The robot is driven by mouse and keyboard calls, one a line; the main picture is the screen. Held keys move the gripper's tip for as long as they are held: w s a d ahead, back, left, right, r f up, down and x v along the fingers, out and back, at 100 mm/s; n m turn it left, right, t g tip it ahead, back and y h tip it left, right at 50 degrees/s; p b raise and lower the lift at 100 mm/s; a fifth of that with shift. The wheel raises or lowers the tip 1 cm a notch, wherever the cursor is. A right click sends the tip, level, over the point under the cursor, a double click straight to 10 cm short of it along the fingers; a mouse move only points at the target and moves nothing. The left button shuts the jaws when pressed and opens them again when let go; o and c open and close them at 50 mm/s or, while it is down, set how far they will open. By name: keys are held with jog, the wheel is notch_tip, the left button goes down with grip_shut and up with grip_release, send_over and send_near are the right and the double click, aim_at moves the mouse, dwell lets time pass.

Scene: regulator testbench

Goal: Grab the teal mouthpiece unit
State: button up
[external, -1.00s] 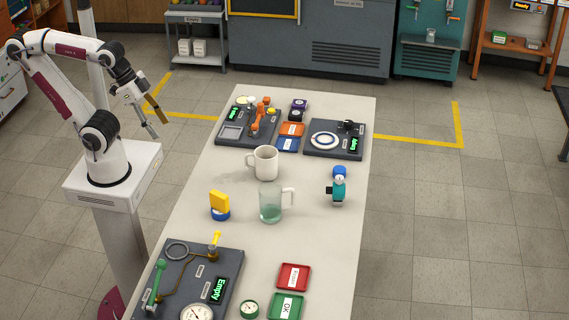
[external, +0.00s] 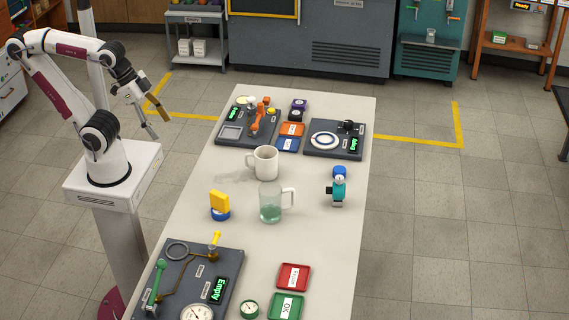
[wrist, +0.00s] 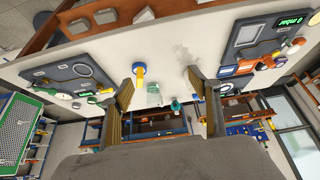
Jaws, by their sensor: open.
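My gripper (external: 158,126) is open and empty, in the air left of the table and far from the unit. In the wrist view its two fingers (wrist: 160,92) are spread wide, with nothing between the pads.
A glass mug (external: 270,203) with greenish liquid and a white mug (external: 265,162) stand left of the unit. A yellow-and-blue piece (external: 220,205) is further left. Red (external: 293,277) and green (external: 286,306) trays lie in front.

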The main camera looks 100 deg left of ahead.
jog(key=w+a+r+n+t, duration=0.1)
jog(key=w+a+n+t, duration=0.1)
jog(key=w, duration=1.2)
jog(key=w+a+r+n+t, duration=0.1)
jog(key=w+a+n+t, duration=0.1)
jog(key=w, duration=1.2)
jog(key=w+f+n+t+h, duration=0.1)
jog(key=w+f, duration=0.4)
jog(key=w, duration=0.5)
jog(key=w+f+n+t, duration=0.1)
jog(key=w+f+t, duration=0.2)
jog(key=w+f, duration=0.3)
jog(key=shift+w+d+f+n+t+h, duration=0.15)
jog(key=shift+w+d+n+t+h, duration=0.2)
jog(key=shift+w, duration=2.4)
jog(key=shift+f, duration=0.1)
send_near(334, 193)
jog(key=w+a, duration=0.1)
jog(key=w, duration=0.1)
jog(key=w+a+f, duration=0.1)
jog(key=a, duration=0.1)
jog(key=shift+w+f, duration=0.15)
jog(key=shift+w, duration=0.25)
jog(key=shift+x, duration=0.9)
jog(key=shift+f, duration=0.1)
